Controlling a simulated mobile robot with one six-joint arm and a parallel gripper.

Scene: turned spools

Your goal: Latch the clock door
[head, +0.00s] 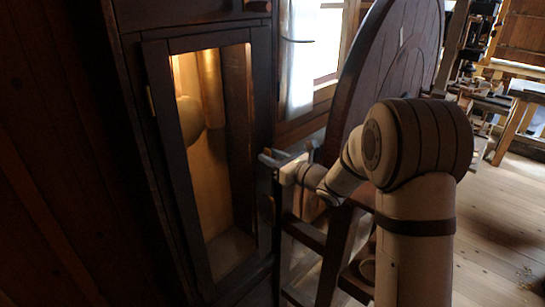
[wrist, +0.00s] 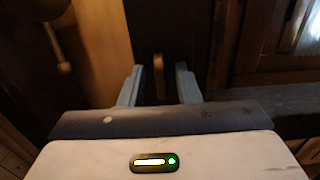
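The clock door (head: 262,120) is a dark wood frame around a tall window, on a dark case. It looks shut or nearly so; I cannot tell whether it sits fully flush. My gripper (head: 268,158) is at its right edge, and it also shows in the wrist view (wrist: 158,86). Its two pale fingers are apart. A narrow upright brass-brown piece, which looks like the latch (wrist: 158,72), stands between them with gaps on both sides. In the head view a rounded brown piece (head: 267,207) sits on the right edge below my gripper; I cannot tell whether it is the same piece.
A pendulum bob (head: 190,117) hangs in the lit case and also shows in the wrist view (wrist: 64,68). A large dark wooden wheel (head: 385,55) on a stand is close to the right of the case, beside my arm. A bright window (head: 312,45) is behind. Open floor is at right.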

